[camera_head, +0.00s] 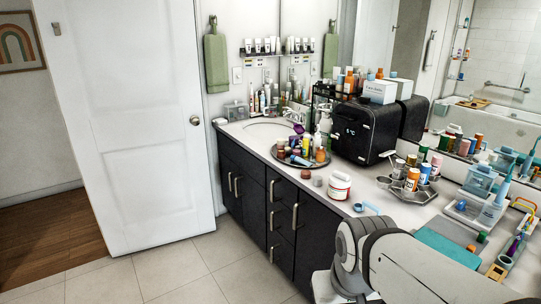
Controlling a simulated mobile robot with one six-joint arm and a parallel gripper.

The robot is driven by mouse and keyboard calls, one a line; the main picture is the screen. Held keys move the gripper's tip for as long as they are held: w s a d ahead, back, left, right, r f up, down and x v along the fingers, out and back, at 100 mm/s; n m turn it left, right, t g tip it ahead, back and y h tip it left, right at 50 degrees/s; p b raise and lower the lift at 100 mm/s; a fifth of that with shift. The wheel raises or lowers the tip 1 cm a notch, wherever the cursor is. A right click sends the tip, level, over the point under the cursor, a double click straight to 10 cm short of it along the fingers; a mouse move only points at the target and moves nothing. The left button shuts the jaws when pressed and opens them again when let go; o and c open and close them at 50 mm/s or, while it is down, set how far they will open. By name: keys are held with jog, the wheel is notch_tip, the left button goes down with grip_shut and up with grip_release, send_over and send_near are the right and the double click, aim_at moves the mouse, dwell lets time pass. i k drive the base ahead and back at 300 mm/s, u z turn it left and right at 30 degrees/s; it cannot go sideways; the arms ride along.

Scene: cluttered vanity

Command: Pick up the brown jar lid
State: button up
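No brown jar lid is clearly identifiable at this size. A small brown round item (305,174) sits near the counter's front edge, just right of the round tray. A small grey-brown round item (317,181) is beside it, to the right. I cannot tell whether either is the lid. A white jar (339,188) with a red-marked label stands right of them, its top pale. My arm fills the lower right, in front of part of the counter. My gripper is not in view.
The round tray (281,163) is crowded with bottles. A black appliance (362,131) stands behind the white jar. A hexagonal tray (383,183) of bottles, a teal mat (445,249) and a blue item (366,208) lie to the right. Floor is clear before the dark cabinets (245,195).

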aim_at(304, 174)
jog(key=k, duration=0.6)
jog(key=u, duration=0.5)
jog(key=i, duration=1.05)
jog(key=u, duration=0.3)
jog(key=i, duration=1.55)
jog(key=z, duration=1.15)
jog(key=i, duration=0.75)
jog(key=z, duration=0.4)
jog(key=k, duration=0.85)
jog(key=z, duration=0.2)
jog(key=i, duration=0.75)
